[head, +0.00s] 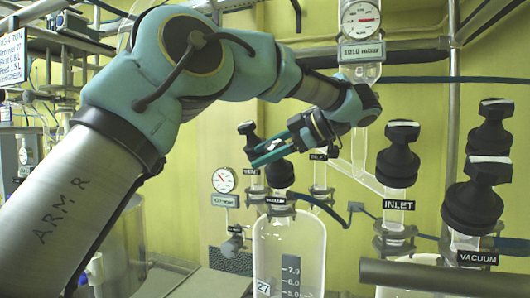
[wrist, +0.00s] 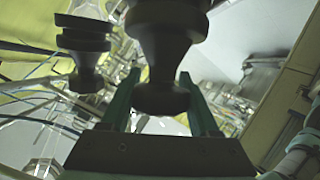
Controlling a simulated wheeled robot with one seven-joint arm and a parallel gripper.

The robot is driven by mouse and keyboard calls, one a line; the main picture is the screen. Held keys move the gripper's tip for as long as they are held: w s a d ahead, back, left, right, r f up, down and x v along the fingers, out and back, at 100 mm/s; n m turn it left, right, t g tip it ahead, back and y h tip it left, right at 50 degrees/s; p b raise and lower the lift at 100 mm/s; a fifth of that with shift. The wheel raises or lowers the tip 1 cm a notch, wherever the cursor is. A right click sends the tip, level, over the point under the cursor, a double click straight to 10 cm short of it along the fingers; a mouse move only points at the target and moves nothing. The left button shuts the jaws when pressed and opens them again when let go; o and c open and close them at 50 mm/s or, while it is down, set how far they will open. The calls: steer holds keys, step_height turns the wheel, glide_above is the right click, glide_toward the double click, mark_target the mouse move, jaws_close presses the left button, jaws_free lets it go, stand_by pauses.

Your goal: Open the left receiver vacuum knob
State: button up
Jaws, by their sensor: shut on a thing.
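The left receiver vacuum knob (head: 280,175) is black and stands on top of the left glass receiver (head: 290,245), above a small dark label that seems to read VACUUM. My gripper (head: 266,154) reaches it from the upper right, with its teal fingers at the knob's top. In the wrist view the black knob (wrist: 160,45) stands between the two fingers, and my gripper (wrist: 161,78) is shut on it. The fingers and arm hide part of the knob's top in the head view, so its turn angle cannot be told.
A black vent knob (head: 247,128) stands close on the left; another black knob (wrist: 84,45) shows beside the held one in the wrist view. A gauge (head: 224,180) is left of the receiver. The right receiver's inlet knob (head: 398,155) and vacuum knob (head: 474,196) stand right.

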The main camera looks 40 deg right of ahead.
steer(key=o, duration=1.4)
